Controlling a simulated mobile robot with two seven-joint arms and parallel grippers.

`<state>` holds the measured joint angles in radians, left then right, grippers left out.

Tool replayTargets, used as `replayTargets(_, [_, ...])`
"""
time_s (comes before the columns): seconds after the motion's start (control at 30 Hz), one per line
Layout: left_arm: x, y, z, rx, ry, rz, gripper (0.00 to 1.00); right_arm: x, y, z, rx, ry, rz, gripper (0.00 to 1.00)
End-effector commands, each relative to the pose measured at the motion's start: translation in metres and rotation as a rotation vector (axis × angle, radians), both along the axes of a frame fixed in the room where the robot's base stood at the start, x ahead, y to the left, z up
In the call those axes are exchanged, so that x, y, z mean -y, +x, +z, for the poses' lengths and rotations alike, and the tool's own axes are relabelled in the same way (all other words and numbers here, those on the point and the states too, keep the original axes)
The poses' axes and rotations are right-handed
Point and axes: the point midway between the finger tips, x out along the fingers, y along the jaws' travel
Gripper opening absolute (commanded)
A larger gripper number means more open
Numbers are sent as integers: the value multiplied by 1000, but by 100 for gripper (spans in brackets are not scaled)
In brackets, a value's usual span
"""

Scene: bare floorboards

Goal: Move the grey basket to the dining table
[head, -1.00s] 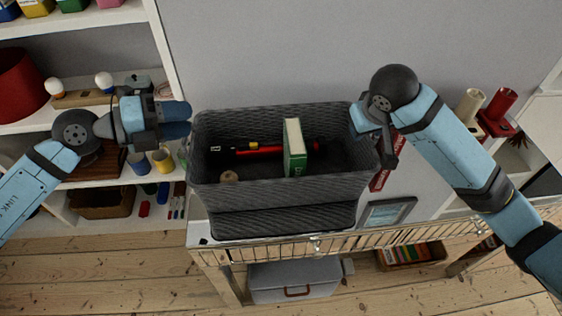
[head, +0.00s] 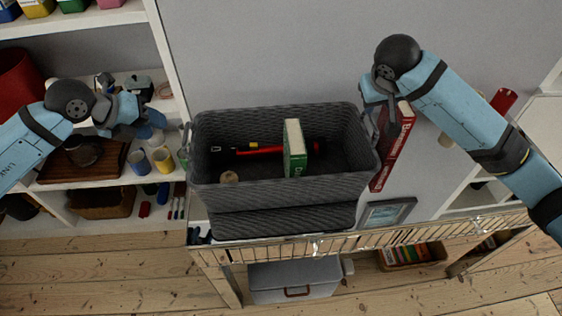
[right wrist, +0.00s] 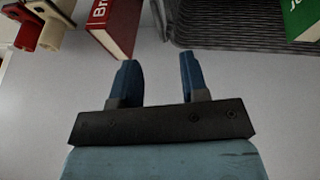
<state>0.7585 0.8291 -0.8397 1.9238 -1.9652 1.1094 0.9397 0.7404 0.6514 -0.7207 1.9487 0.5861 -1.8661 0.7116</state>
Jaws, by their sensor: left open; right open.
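The grey woven basket (head: 285,191) stands on a surface with a slatted front edge in the head view. A green book (head: 294,150), a red rod-like item (head: 262,151) and a small round tan item (head: 229,177) are inside it. My left gripper (head: 160,121) is open, left of the basket's left rim and apart from it. My right gripper (head: 376,108) is open by the basket's right rim; its fingers are partly hidden in the head view. In the right wrist view, its fingers (right wrist: 158,62) are apart and empty, with the basket's edge (right wrist: 225,38) beyond them.
A red book (head: 388,155) stands just right of the basket, close to my right gripper. White shelves with mugs (head: 162,160) and other items are at the left, near my left gripper. A picture frame (head: 387,213) lies front right. A grey box (head: 295,280) is below the slatted edge.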

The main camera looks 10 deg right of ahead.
Motion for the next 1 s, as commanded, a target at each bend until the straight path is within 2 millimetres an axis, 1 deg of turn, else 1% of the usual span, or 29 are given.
replayTargets(0.03, [6, 4, -8, -1, -1, 0, 41, 3, 4, -10, -4, -1, -2, 41])
replayTargets(0.3, [34, 24, -49, -1, -1, 0, 41, 12, 24, -58, -3, -1, -2, 41])
replayTargets(0.5, [47, 34, -69, 0, -1, 0, 41, 17, 35, -82, 0, -1, -1, 41])
replayTargets(0.7, [53, 38, -78, 1, -1, 0, 41, 19, 39, -92, 1, 0, 0, 41])
replayTargets(0.97, [53, 39, -78, 2, -1, -1, 41, 19, 39, -93, 1, 0, 0, 41])
replayTargets(1.0, [53, 39, -78, 2, -1, -1, 36, 19, 39, -93, 1, 0, 0, 36])
